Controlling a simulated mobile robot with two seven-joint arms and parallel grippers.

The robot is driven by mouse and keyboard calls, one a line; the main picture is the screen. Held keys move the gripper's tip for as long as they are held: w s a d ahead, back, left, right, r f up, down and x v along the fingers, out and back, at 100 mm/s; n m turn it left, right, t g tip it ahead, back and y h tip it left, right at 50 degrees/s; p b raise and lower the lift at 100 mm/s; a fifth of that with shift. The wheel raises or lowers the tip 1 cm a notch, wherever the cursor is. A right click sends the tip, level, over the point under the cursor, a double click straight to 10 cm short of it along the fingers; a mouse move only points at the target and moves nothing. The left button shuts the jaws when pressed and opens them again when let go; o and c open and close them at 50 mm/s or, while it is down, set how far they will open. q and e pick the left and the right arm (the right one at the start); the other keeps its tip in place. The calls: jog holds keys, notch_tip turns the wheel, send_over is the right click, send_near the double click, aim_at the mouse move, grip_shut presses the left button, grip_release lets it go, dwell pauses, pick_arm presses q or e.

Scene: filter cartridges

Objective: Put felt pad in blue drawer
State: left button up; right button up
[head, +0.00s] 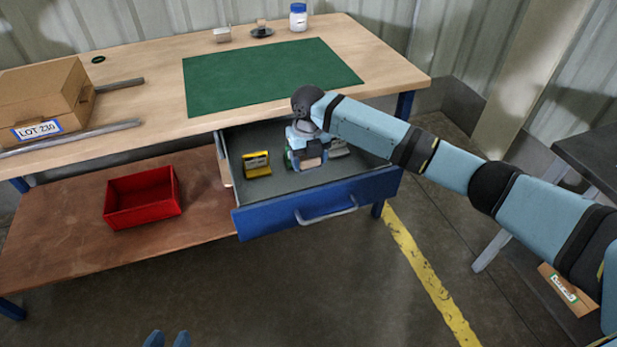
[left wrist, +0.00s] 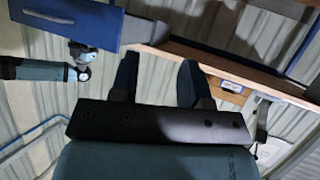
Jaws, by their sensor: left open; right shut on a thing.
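The blue drawer (head: 320,203) is pulled out under the bench top; it also shows in the left wrist view (left wrist: 68,20). My right gripper (head: 309,147) is inside the drawer, low over its floor, shut on a small tan block (head: 313,153) that looks like the felt pad. The gripper hides much of it, and I cannot tell whether it touches the floor. My left gripper (head: 168,339) is open and empty at the bottom of the head view, away from the bench; its fingers show in the left wrist view (left wrist: 158,82).
A yellow part (head: 257,164) stands in the drawer left of my right gripper, and a grey part (head: 339,148) lies right of it. A red bin (head: 142,197) sits on the lower shelf. The green mat (head: 270,75) is clear. A cardboard box (head: 45,98) stands on the bench at left.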

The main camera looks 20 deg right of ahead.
aim_at(309, 184)
jog(key=shift+f, duration=0.55)
notch_tip(309, 184, down, 4)
jog(key=shift+f+b, duration=0.2)
jog(key=shift+b, duration=0.5)
jog(key=shift+f, duration=0.35)
jog(key=o, duration=1)
pick_arm(q)
jog(key=shift+w+d+r+t+h, duration=0.15)
jog(key=shift+w+d+r+t, duration=0.1)
jog(key=shift+r, duration=0.2)
jog(key=shift+w+d+r+t+h, duration=0.15)
jog(key=shift+w+d+r+t, duration=0.1)
jog(key=shift+r, duration=0.15)
